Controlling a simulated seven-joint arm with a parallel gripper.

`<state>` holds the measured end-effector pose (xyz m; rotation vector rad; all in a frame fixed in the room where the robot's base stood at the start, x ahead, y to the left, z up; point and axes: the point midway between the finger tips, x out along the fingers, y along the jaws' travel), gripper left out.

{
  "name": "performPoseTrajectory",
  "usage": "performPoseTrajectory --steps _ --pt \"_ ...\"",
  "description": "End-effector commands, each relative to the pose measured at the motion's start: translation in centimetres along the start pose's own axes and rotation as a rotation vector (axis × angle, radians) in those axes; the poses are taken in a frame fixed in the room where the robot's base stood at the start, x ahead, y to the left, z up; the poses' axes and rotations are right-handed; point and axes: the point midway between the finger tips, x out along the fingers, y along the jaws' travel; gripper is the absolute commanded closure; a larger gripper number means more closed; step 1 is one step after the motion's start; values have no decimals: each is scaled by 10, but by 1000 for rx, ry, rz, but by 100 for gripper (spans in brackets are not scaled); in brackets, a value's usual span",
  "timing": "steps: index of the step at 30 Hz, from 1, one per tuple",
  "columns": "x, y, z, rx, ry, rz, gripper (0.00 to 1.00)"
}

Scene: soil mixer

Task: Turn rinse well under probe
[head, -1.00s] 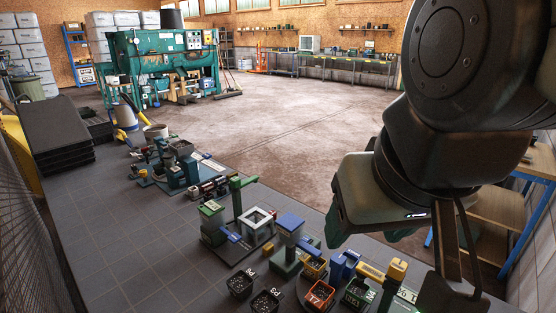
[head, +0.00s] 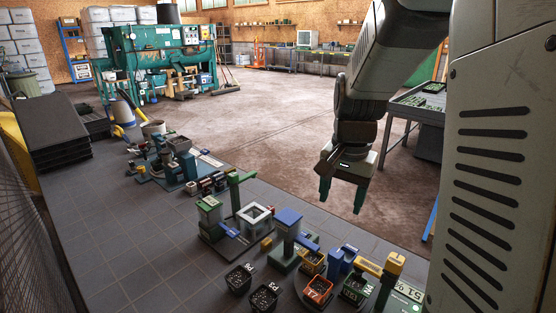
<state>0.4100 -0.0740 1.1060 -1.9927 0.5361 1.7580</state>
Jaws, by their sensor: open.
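My gripper (head: 342,196) hangs in the head view beyond the bench's right edge, over the floor. Its two green fingers point down, spread apart with nothing between them. Below it on the bench is a cluster of small pots around a blue post (head: 336,262): an orange-red pot (head: 318,290), a green pot (head: 355,290) and a yellow-brown pot (head: 312,262). A yellow arm on a post (head: 391,265) stands at their right. I cannot tell which pot is the rinse well or which part is the probe. The gripper touches none of these.
A blue-topped post (head: 288,218) and a green stand with a white square frame (head: 254,214) stand left of the cluster. Two black pots (head: 264,298) sit in front. Further devices (head: 178,160) and black trays (head: 50,138) lie farther back. The bench's left side is clear.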

Motion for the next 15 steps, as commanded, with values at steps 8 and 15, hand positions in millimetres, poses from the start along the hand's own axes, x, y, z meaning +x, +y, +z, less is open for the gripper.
performPoseTrajectory --steps 8,15 --pt "88 3 -36 177 -91 65 36" --pt "111 5 -38 203 -102 74 36"
